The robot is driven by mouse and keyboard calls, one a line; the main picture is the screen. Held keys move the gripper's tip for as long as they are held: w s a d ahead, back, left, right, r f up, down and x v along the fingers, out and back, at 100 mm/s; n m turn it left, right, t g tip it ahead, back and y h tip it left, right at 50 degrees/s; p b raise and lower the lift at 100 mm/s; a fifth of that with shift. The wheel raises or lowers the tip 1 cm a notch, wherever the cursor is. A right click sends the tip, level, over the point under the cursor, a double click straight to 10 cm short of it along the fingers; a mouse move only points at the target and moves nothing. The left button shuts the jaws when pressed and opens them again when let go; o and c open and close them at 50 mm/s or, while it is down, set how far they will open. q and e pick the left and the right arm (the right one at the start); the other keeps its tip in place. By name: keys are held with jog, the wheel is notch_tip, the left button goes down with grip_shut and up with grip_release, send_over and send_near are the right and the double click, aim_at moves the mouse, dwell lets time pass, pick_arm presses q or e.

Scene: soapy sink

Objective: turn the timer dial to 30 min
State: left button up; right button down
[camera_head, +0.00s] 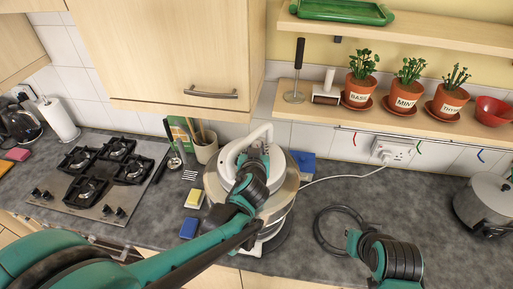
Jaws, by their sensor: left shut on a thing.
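A round white appliance (279,215) with a beige ring around it and an arched white handle (230,155) on top stands on the worktop in the middle of the head view. I cannot make out a timer dial or its marks. My left gripper (262,150) is over the top of the appliance, beside the handle. It is shut on a part there, but my own wrist hides which part.
A gas hob (100,175) lies to the left. A utensil pot (204,149), a yellow sponge (194,199) and a blue sponge (189,228) are close left of the appliance. A steel pot (485,205) stands far right.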

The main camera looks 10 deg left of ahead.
pick_arm(q)
jog(key=o, duration=0.9)
jog(key=v, duration=1.2)
jog(key=shift+s, duration=0.1)
